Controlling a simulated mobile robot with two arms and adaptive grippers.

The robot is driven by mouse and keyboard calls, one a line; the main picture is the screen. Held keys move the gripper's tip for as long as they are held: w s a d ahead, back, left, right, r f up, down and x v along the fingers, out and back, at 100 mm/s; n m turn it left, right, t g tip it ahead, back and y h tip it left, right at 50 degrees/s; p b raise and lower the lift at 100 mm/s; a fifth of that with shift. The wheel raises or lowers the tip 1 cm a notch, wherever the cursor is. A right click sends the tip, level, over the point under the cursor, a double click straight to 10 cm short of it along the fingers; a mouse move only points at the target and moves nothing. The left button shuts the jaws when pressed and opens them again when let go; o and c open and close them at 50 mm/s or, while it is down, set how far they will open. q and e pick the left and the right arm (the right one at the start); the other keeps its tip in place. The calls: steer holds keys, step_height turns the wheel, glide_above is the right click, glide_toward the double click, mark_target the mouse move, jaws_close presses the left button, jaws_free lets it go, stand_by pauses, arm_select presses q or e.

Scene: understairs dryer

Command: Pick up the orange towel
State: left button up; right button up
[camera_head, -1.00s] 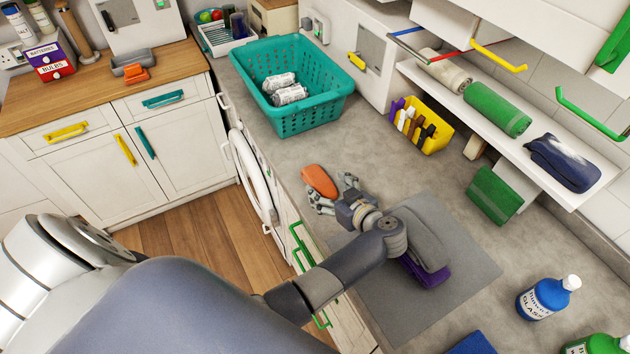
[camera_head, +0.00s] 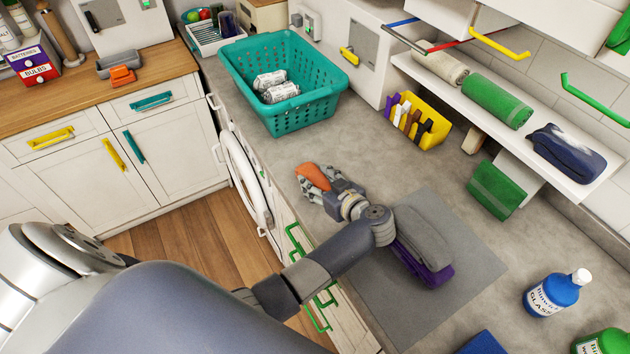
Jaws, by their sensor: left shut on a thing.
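The folded orange towel (camera_head: 313,176) lies on the grey counter near its front edge, left of the grey mat. My left gripper (camera_head: 321,184) is at the towel with its fingers closed on it. The fingers hide part of the towel's lower and right side. I cannot tell whether the towel is clear of the counter. My right gripper is not in view.
A teal basket (camera_head: 304,113) with wrapped bundles stands behind on the counter. A grey mat (camera_head: 455,285) holds a grey towel (camera_head: 424,235) and a purple towel (camera_head: 432,274). A yellow bin (camera_head: 437,134) stands at the back. A blue bottle (camera_head: 552,294) stands at right.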

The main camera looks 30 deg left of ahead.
mark_target(318, 181)
arm_select(q)
steer(key=shift+f, duration=0.1)
steer(key=shift+r, duration=0.5)
step_height(318, 181, up, 2)
steer(key=shift+r+b, duration=0.25)
steer(key=shift+b, duration=0.25)
steer(key=s+d+r+b, duration=0.1)
steer(key=s+b, duration=0.1)
steer(key=s, duration=1.4)
steer(key=shift+d+r, duration=0.3)
steer(key=shift+d, duration=0.1)
